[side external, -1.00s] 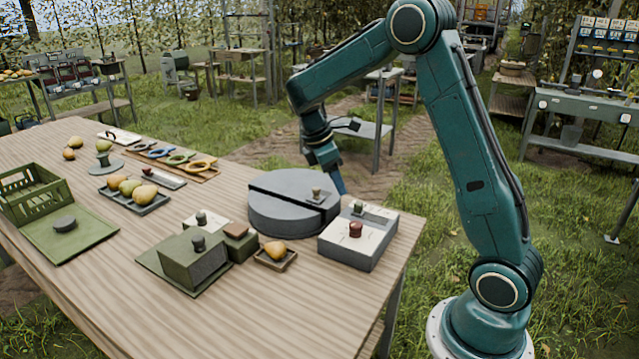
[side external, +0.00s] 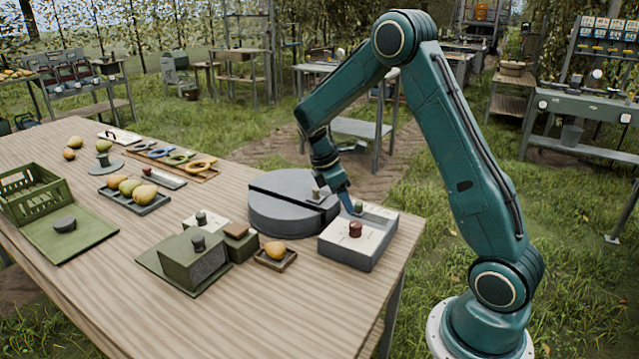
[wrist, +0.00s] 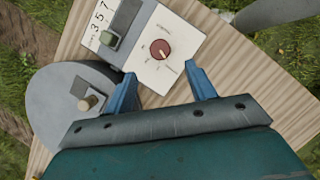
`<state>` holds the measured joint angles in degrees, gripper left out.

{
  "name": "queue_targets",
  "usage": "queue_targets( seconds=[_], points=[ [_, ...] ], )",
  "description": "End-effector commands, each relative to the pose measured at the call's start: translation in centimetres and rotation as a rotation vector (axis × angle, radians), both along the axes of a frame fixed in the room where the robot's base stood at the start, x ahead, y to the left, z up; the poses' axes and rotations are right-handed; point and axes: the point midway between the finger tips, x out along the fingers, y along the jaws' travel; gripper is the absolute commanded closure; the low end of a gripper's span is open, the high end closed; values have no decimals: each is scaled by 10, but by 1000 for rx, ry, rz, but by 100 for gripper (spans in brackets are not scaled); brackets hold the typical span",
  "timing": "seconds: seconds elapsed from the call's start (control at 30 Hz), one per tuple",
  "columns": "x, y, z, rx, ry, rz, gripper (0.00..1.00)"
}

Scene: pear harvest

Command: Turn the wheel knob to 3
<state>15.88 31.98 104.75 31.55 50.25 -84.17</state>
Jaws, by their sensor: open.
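A grey box with a pale top panel (side external: 338,239) stands at the table's near right edge. A dark red round knob (wrist: 160,49) sits on the panel, with small markings around it too small to read; it also shows in the side view (side external: 355,229). Beside it is a grey-green knob (wrist: 109,38) by a white strip with the digits 3, 5 and 7. My gripper (wrist: 160,69) is open and empty, its blue fingers apart. In the wrist view the red knob lies just beyond the fingertips, between their lines. In the side view the gripper (side external: 347,206) is above the box's back edge.
A round grey drum (side external: 278,219) with a small tan knob (wrist: 90,103) stands close to the box's left. A small tray with a pear (side external: 275,250) and a green box (side external: 194,262) are nearer the front. Bare table lies in the foreground.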

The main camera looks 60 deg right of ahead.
Motion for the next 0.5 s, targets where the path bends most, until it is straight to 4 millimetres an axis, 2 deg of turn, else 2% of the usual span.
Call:
queue_targets(
  seconds=[0.3,0.5],
  points=[
    [-14,-14,-46,1,4,-2,44],
    [-20,-20,-67,1,3,-1,44]
  ],
)
